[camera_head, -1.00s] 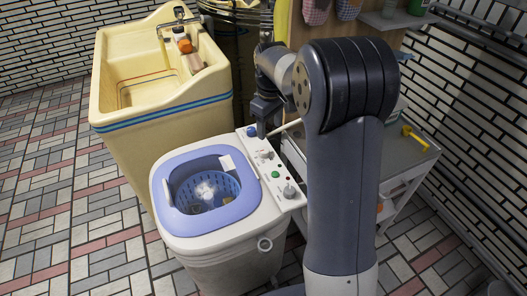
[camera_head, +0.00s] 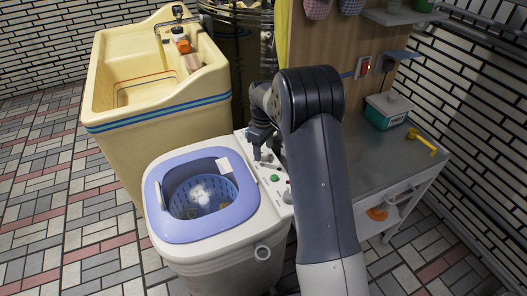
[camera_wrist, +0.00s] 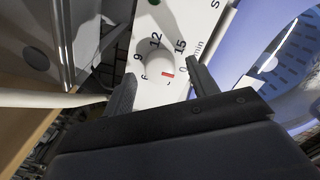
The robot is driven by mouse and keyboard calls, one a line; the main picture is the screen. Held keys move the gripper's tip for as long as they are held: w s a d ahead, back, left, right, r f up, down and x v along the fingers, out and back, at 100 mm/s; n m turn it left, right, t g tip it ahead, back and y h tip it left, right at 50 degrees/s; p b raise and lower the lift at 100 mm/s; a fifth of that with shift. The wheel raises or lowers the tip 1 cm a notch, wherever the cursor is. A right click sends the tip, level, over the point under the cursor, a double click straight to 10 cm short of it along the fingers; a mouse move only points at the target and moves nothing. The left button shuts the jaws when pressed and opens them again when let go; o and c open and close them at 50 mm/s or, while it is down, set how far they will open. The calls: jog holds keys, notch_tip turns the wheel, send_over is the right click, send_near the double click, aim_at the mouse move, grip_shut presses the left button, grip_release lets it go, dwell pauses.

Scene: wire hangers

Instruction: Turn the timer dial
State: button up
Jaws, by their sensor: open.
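The timer dial (camera_wrist: 163,64) is a round white knob with a red mark, ringed by printed numbers, on the white control panel (camera_wrist: 205,12). In the wrist view it lies between and just beyond the fingertips of my gripper (camera_wrist: 162,84). My gripper is open, with one finger on each side of the dial and nothing held. In the head view my gripper (camera_head: 263,154) points down at the panel of the small washing machine (camera_head: 205,250), and its fingers largely hide the dial there. I cannot tell whether the fingers touch the dial.
A green button (camera_head: 274,178) and another knob (camera_head: 288,196) sit nearer on the panel. The machine's blue-rimmed tub (camera_head: 205,228) is open to the left. A yellow sink (camera_head: 160,115) stands behind. A grey-topped cart (camera_head: 400,165) with a teal box (camera_head: 386,112) stands to the right.

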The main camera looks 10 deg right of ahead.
jog(key=shift+f, duration=0.55)
jog(key=c, duration=1)
jog(key=shift+m, duration=0.4)
jog(key=m+p, duration=0.2)
jog(key=m, duration=0.3)
jog(key=shift+r, duration=0.1)
jog(key=m+p, duration=0.1)
jog(key=m, duration=0.5)
